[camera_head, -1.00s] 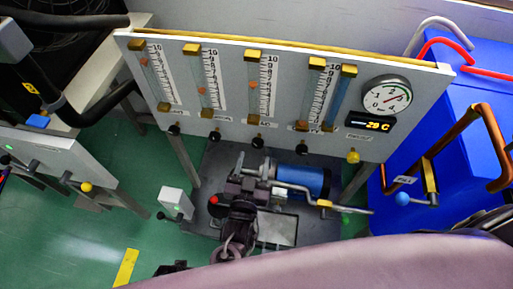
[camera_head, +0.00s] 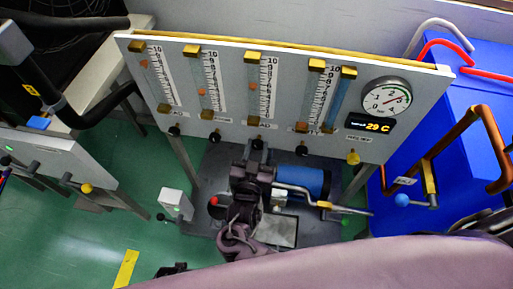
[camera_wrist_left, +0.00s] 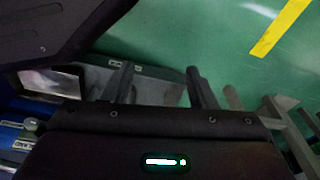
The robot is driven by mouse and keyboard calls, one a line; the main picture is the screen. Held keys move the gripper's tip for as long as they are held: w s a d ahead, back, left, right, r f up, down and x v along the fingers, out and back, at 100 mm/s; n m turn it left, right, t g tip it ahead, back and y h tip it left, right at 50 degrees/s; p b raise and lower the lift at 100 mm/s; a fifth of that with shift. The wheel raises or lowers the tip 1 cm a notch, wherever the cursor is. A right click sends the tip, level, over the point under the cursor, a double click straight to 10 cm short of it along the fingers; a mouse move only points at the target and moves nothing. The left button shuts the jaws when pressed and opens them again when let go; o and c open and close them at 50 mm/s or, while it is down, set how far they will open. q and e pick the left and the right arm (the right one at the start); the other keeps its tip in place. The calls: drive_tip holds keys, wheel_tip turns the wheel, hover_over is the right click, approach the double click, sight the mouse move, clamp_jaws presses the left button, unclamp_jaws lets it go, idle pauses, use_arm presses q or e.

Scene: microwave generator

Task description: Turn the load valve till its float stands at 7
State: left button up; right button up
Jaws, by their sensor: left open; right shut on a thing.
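My right gripper (camera_head: 257,151) is shut at the black knob (camera_head: 257,141) under the third tube from the left. That tube's orange float (camera_head: 252,87) stands around mid-scale; its exact number is unclear. My left gripper (camera_wrist_left: 160,88) is open and empty in the left wrist view, away from the panel.
A round gauge (camera_head: 386,97) and a display (camera_head: 371,124) reading 29 C sit at the panel's right. A blue pump (camera_head: 303,180) lies below. A blue tank (camera_head: 470,130) with copper pipe stands right. Green floor (camera_head: 75,230) is open at left.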

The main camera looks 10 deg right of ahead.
drive_tip(key=shift+r+n+p, duration=0.1)
drive_tip(key=shift+n+p, duration=0.2)
drive_tip(key=shift+p, duration=0.05)
drive_tip(key=shift+n, duration=0.4)
drive_tip(key=o, duration=1)
use_arm(q)
drive_tip(key=shift+s+a+f, duration=0.15)
drive_tip(key=shift+s+f, duration=0.25)
drive_tip(key=shift+s, duration=0.4)
drive_tip(key=shift+w+r, duration=0.2)
drive_tip(key=shift+w, duration=0.1)
use_arm(e)
drive_tip(key=v, duration=0.8)
use_arm(q)
drive_tip(key=shift+s, duration=0.1)
use_arm(e)
drive_tip(key=shift+w, duration=0.1)
